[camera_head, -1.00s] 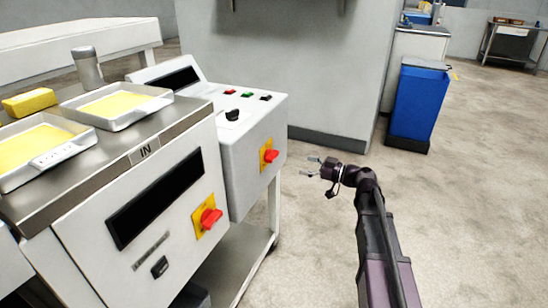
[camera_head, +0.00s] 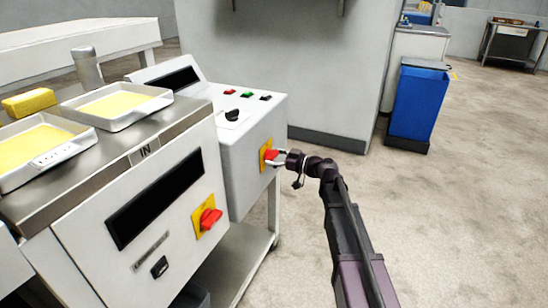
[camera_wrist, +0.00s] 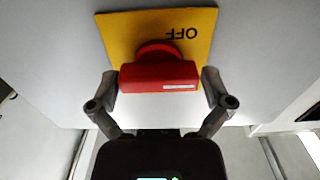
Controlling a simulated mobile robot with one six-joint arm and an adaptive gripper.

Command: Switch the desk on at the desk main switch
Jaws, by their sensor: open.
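The desk main switch is a red rotary handle (camera_wrist: 158,75) on a yellow plate (camera_wrist: 195,22) on the side of the grey control desk (camera_head: 245,150). In the wrist view the plate reads OFF, upside down, and the handle bar lies across the picture. My gripper (camera_wrist: 160,88) is open, with one finger at each end of the handle. Whether the fingers touch it I cannot tell. In the head view my gripper (camera_head: 279,158) is at the switch and partly covers the red handle (camera_head: 270,155).
A second red switch on a yellow plate (camera_head: 208,219) sits on the front of the nearer cabinet marked IN. Trays of yellow material (camera_head: 118,103) stand on top. Small buttons and a black knob (camera_head: 232,115) are on the desk's top. A blue bin (camera_head: 418,102) stands behind; the floor at right is clear.

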